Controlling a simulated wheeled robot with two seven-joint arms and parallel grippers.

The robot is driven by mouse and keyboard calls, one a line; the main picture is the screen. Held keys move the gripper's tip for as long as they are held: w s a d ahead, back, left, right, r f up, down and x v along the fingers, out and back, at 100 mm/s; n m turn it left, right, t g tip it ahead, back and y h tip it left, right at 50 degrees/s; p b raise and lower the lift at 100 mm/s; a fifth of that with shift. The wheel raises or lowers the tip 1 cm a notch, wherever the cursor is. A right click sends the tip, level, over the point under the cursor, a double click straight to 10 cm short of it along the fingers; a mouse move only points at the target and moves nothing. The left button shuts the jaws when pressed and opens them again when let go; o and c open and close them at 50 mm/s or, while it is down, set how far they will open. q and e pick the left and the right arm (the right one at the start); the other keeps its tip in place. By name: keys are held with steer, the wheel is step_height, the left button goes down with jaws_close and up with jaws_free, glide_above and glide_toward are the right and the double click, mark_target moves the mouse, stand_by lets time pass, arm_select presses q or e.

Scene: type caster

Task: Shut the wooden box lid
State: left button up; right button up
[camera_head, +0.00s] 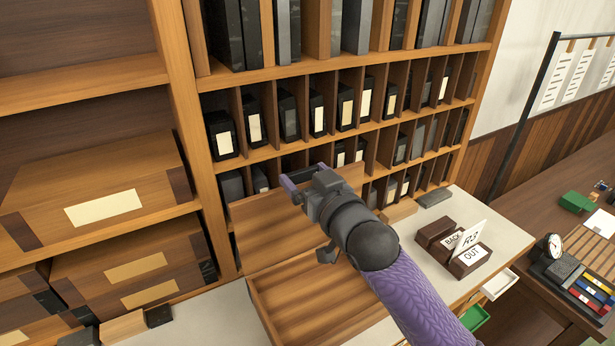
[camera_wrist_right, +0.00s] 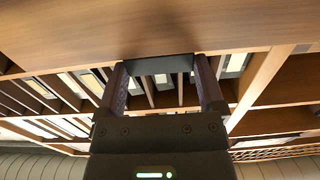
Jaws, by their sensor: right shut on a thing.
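The wooden box (camera_head: 315,305) stands on the pale counter below the shelves, with its lid (camera_head: 265,238) raised. The lid stands tilted up at the back of the box, and the ribbed inside of the box shows. My right gripper (camera_head: 304,180) is at the lid's upper edge. In the right wrist view, the two fingers close on a dark piece (camera_wrist_right: 158,68) at the edge of the wooden lid (camera_wrist_right: 150,30). My right arm covers part of the lid and box. My left gripper is not in view.
A shelf rack (camera_head: 285,145) with dark binders rises directly behind the box. To the right on the counter are small blocks with cards (camera_head: 468,255). Wooden boxes (camera_head: 105,205) fill the left shelves. A desk (camera_head: 545,215) with a clock (camera_head: 551,245) stands further right.

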jaws_close()
steer(key=shift+s+d, duration=0.1)
steer(key=s+d+f+t+y+b, duration=0.4)
steer(key=s+b, duration=0.4)
steer(key=b, duration=0.4)
steer(key=shift+s+d+t, duration=0.35)
steer(key=shift+d+t, duration=0.55)
steer(key=shift+r, duration=0.1)
